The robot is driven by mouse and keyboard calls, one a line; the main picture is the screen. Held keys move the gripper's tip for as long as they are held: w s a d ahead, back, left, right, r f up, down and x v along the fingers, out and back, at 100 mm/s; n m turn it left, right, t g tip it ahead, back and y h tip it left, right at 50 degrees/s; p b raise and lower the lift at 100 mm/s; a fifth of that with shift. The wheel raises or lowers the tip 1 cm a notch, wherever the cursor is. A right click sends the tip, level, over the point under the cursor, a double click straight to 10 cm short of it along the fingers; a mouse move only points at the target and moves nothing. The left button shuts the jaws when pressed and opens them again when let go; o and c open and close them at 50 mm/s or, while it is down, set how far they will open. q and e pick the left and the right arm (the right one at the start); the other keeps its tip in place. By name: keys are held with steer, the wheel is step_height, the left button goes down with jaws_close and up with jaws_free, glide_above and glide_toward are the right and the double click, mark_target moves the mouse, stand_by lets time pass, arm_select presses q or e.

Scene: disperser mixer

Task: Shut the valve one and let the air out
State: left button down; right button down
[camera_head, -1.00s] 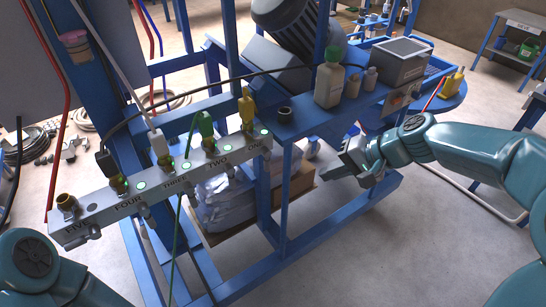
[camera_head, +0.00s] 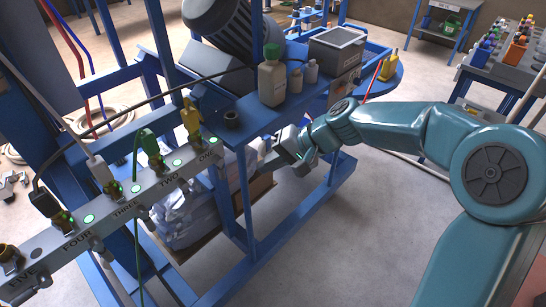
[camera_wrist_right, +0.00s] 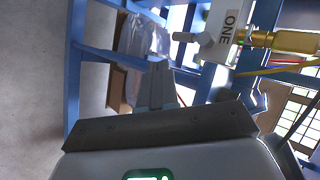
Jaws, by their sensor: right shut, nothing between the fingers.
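The grey manifold bar (camera_head: 145,192) runs diagonally at the left, with ports labelled ONE to FIVE. Port ONE is at its right end, with a yellow connector (camera_head: 191,120) plugged in on top. In the right wrist view valve one (camera_wrist_right: 222,32) shows its ONE label, a brass fitting (camera_wrist_right: 258,39) and a small grey lever (camera_wrist_right: 184,37). My right gripper (camera_head: 272,160) is shut and empty, to the right of the manifold's ONE end and apart from it. In the wrist view its fingers (camera_wrist_right: 163,88) lie below the lever. My left gripper is out of view.
A blue shelf (camera_head: 245,118) above my right gripper holds a green-capped bottle (camera_head: 271,78), smaller bottles and a grey box (camera_head: 336,50). Blue frame posts stand around the manifold. A green hose (camera_head: 137,215) hangs from port TWO.

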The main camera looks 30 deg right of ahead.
mark_target(225, 177)
steer(key=w+a+f+p, duration=0.1)
steer(key=w+a+f, duration=0.2)
steer(key=a, duration=0.3)
steer(key=shift+w+f, duration=0.2)
steer(key=shift+w, duration=0.65)
steer(key=shift+a, duration=0.1)
steer(key=shift+f+b, duration=0.15)
steer(key=shift+b, duration=0.4)
steer(key=shift+a+m+y+b, duration=0.1)
steer(key=shift+m+y+b, duration=0.25)
steer(key=shift+y, duration=0.15)
